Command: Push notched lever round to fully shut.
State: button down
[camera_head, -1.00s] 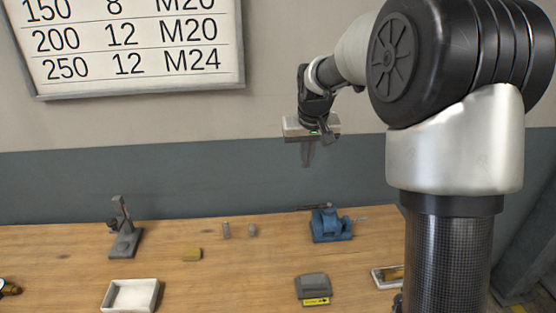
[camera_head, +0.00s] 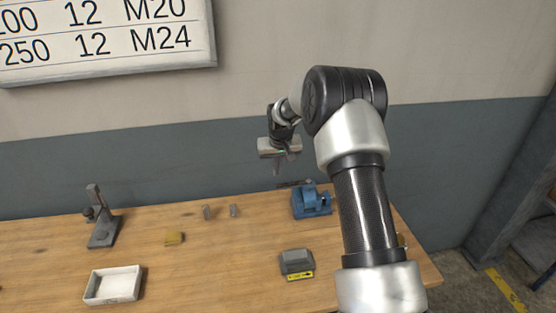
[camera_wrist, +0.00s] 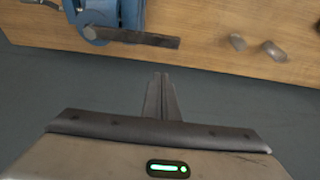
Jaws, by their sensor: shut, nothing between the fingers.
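A blue device (camera_head: 311,204) stands near the back edge of the wooden bench, and part of it shows at the top of the wrist view (camera_wrist: 108,18). A dark flat bar, apparently the lever (camera_wrist: 140,37), sticks out from its round blue hub; in the head view the lever (camera_head: 292,184) is thin and small. I cannot make out a notch. My gripper (camera_head: 276,170) is in the air, left of the blue device and above it in the picture. Its fingers are shut together and empty in the wrist view (camera_wrist: 161,88), pointing toward the bench and apart from the lever.
Two small grey pegs (camera_head: 208,213) and (camera_head: 234,211) stand left of the blue device. A yellow block (camera_head: 174,238), a grey stand (camera_head: 103,228), a white tray (camera_head: 112,286) and a grey box (camera_head: 297,261) with a yellow arrow label also sit on the bench (camera_head: 215,270). A wall rises behind.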

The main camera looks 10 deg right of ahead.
aim_at(280, 185)
jog(key=s, duration=0.4)
jog(key=shift+s, duration=0.1)
dwell(0.4)
jog(key=shift+s+n+y, duration=0.5)
jog(key=shift+s+n, duration=0.7)
jog(key=shift+n, duration=0.3)
jog(key=s+d+n+g+y+p, duration=0.2)
jog(key=s+d+n, duration=0.5)
jog(key=n, duration=0.5)
jog(key=shift+s+d+n+g+y+p, duration=0.25)
jog(key=shift+s+n+g+y+p, duration=0.25)
jog(key=shift+p, duration=0.55)
jog(key=shift+s+d, duration=0.1)
